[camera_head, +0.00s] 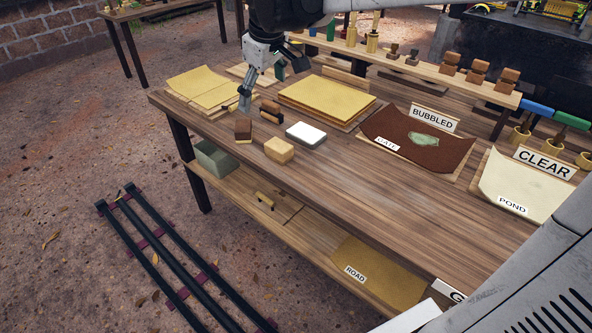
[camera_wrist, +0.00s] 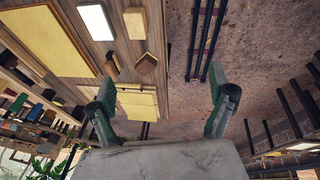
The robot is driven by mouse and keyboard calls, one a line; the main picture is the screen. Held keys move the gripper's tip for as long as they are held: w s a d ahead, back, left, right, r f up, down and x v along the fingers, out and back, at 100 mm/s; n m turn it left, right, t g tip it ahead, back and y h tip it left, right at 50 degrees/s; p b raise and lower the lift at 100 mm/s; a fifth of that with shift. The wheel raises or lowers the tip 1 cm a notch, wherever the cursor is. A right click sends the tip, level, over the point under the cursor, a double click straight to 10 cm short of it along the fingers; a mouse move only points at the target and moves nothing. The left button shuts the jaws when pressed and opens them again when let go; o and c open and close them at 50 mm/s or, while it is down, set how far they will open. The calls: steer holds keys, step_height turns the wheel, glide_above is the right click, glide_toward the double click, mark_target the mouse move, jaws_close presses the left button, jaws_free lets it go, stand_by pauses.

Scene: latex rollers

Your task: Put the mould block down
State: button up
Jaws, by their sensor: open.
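My gripper (camera_head: 245,98) is open and empty, low over the left part of the wooden table (camera_head: 330,168). Its two spread fingers show in the wrist view (camera_wrist: 161,88), with nothing held between them. A brown block with a pale yellow lower edge (camera_head: 243,131) sits just in front of it, also in the wrist view (camera_wrist: 146,65). A tan block (camera_head: 279,149) lies nearer the front edge, and a dark brown piece (camera_head: 271,110) lies right of my gripper. All rest on the table. I cannot tell which is the mould block.
Yellow sheets (camera_head: 206,86) lie left of my gripper, and a yellow sheet stack (camera_head: 328,97) lies behind right. A white block (camera_head: 306,134) is beside the tan one. A brown sheet (camera_head: 408,139) and pale sheet (camera_head: 520,190) bear labels. The table's front middle is bare.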

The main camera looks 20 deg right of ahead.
steer(key=s+f+m+t, duration=0.1)
steer(key=s+f+m, duration=0.2)
steer(key=s, duration=0.9)
steer(key=s+f+m+t, duration=0.2)
steer(key=s+f, duration=0.3)
steer(key=s, duration=0.6)
steer(key=shift+s+f+m, duration=0.3)
steer(key=shift+s+m, duration=0.1)
steer(key=shift+m, duration=0.3)
